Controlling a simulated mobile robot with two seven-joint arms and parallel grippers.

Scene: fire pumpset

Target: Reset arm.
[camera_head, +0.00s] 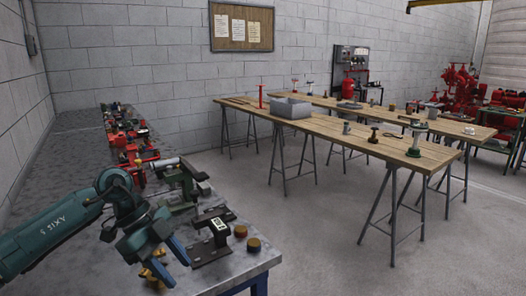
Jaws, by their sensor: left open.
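My left arm, dark teal, comes in from the left over the grey workbench (85,200). My left gripper (174,269) has two blue fingers spread apart, pointing down and to the right near the bench's front edge. Nothing shows between the fingers. A dark metal bracket (212,240) with a pale label stands on the bench just right of the gripper. Brass-coloured parts (153,272) lie beside and partly behind the fingers. My right gripper is not in view.
Two dark yellow round parts (254,244) sit near the bench's right corner. A green vise-like tool (183,182) and several red parts (130,155) stand farther back. Across open floor (300,235) are wooden trestle tables (335,132) with a grey bin (290,109).

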